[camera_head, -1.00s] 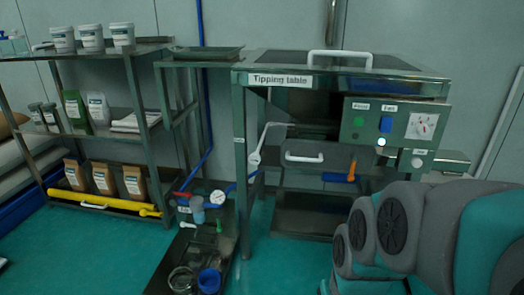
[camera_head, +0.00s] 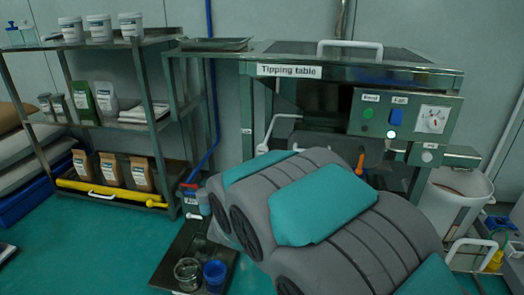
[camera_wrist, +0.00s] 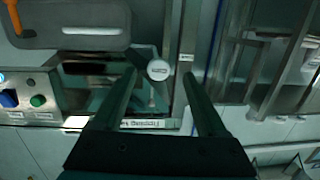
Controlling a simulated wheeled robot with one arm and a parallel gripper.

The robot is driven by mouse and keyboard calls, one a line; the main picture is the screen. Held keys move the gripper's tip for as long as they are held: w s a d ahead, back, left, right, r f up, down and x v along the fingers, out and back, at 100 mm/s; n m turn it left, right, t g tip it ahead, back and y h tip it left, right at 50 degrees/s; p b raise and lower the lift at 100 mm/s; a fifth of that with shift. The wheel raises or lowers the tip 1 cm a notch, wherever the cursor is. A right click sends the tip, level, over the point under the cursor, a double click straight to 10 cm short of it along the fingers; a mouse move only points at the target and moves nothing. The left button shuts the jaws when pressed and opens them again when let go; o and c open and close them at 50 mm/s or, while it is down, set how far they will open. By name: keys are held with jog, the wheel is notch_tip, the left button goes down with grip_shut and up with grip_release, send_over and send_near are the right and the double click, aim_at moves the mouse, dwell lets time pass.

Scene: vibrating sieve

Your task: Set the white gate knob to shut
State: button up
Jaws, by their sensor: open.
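A round white knob (camera_wrist: 158,70) with a small label on its face shows in the wrist view, beside a metal post. It appears to be the round white end (camera_head: 262,148) of the bent white rod at the left of the tipping table in the head view. My gripper (camera_wrist: 159,76) is open, its two dark fingers apart, with the knob between the tips in the picture. I cannot tell the depth left, and no contact shows. In the head view my arm hides my gripper. Another small white knob (camera_head: 427,156) sits under the control panel.
The tipping table (camera_head: 350,67) has a control panel (camera_head: 378,118) with green and blue buttons and a gauge. A drawer with a white handle (camera_wrist: 90,31) and an orange handle (camera_wrist: 13,18) are near the knob. Shelves (camera_head: 110,125) stand left; a white bin (camera_head: 455,200) stands right.

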aim_at(262, 149)
jog(key=shift+t+h, duration=0.6)
jog(key=shift+h, duration=0.1)
jog(key=w, duration=0.5)
jog(key=w+r, duration=0.1)
jog(key=w, duration=0.2)
jog(key=shift+d, duration=0.25)
grip_shut()
jog(key=shift+f, duration=0.1)
dwell(0.6)
